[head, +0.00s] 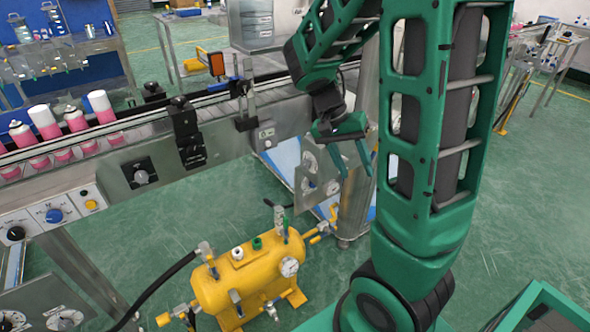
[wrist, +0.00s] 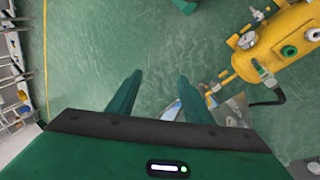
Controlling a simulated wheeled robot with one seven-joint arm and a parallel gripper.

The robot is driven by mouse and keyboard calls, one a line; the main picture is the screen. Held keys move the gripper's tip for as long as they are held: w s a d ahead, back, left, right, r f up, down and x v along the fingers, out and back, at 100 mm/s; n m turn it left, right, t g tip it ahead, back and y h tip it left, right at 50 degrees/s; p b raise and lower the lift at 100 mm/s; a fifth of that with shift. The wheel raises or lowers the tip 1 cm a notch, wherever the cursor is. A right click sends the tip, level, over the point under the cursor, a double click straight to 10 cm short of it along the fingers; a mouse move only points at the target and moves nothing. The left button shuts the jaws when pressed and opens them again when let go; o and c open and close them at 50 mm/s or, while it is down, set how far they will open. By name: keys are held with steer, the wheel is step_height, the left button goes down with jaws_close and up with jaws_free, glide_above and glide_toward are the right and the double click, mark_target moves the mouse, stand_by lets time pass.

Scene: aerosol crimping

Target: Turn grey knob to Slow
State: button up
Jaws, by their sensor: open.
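A grey knob (head: 141,177) sits on a dark square plate on the side of the conveyor, left of centre in the head view. Its position marks are too small to read. My gripper (head: 356,174) hangs in the head view well to the right of this knob, apart from it, with its green fingers spread and empty. In the wrist view my gripper (wrist: 160,76) has its two fingers apart over bare green floor. The grey knob cannot be made out in the wrist view.
A control box with a black knob (head: 15,233), blue knob (head: 54,215) and yellow button (head: 91,204) is at left. Pink-and-white cans (head: 104,108) stand along the conveyor. A yellow tank (head: 245,280) with fittings and hose stands on the floor below, also in the wrist view (wrist: 270,45).

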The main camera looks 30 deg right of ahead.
steer(key=w+f+m+g+h, duration=0.15)
steer(key=w+f+h, duration=0.25)
steer(key=w, duration=0.4)
steer(key=m+t+h, duration=0.3)
steer(key=t+h, duration=0.3)
steer(key=h, duration=0.4)
glide_toward(303, 165)
steer(key=shift+g, duration=0.25)
steer(key=d, duration=0.8)
steer(key=shift+w+f, duration=0.1)
steer(key=shift+w, duration=0.05)
